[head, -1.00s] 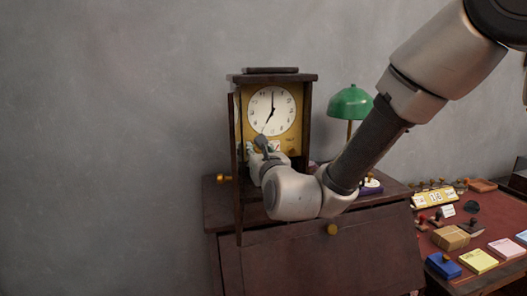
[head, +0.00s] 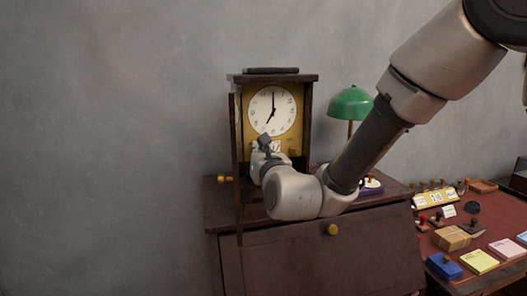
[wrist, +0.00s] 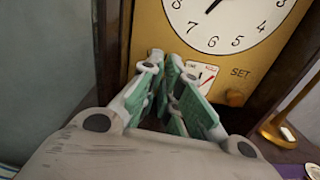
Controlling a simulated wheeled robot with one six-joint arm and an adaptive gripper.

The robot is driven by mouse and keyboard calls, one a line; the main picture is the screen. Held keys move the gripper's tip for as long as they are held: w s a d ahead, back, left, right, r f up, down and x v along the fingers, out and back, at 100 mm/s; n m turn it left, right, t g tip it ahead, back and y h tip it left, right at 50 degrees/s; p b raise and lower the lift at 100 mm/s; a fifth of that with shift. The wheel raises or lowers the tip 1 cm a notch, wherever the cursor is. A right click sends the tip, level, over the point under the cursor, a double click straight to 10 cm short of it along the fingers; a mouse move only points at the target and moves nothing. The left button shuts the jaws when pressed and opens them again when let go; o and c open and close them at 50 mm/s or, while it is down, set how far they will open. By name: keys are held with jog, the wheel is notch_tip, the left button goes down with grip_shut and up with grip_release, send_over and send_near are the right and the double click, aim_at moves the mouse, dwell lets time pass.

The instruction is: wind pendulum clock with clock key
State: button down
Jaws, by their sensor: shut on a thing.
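The pendulum clock (head: 301,98) stands on a dark wooden cabinet against the wall, with its glass-fronted door (head: 233,150) swung open at the left. Its white dial (head: 272,111) shows about seven o'clock and also fills the top of the wrist view (wrist: 228,18). My gripper (head: 265,141) is at the gold face plate just below the dial. In the wrist view its green-padded fingers (wrist: 170,62) are shut, tips close to the plate, left of a small red-and-white dial (wrist: 207,76). The clock key is hidden between the fingers; I cannot tell whether it touches the clock.
A brass SET knob (wrist: 235,98) sits on the plate right of my fingers. A green lamp (head: 350,103) stands close right of the clock. A red-topped desk (head: 487,232) with stamps and note pads is at the right. The wall side at left is clear.

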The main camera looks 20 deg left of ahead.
jog(key=shift+w+d+f+m, duration=0.1)
jog(key=shift+d+f+m, duration=0.1)
jog(key=shift+m, duration=2.9)
jog(key=shift+w+d+f+m, duration=0.15)
jog(key=shift+f+m, duration=0.05)
jog(key=shift+m, duration=2.9)
jog(key=shift+w+d+f+m, duration=0.1)
jog(key=shift+d+f+m, duration=0.1)
jog(key=shift+m, duration=2.9)
jog(key=shift+a, duration=0.1)
jog(key=c, duration=1.7)
grip_release()
jog(key=shift+r, duration=0.1)
jog(key=shift+o, duration=0.3)
jog(key=shift+s+f, duration=0.1)
jog(key=shift+f, duration=0.1)
jog(key=v, duration=0.7)
jog(key=shift+s, duration=0.25)
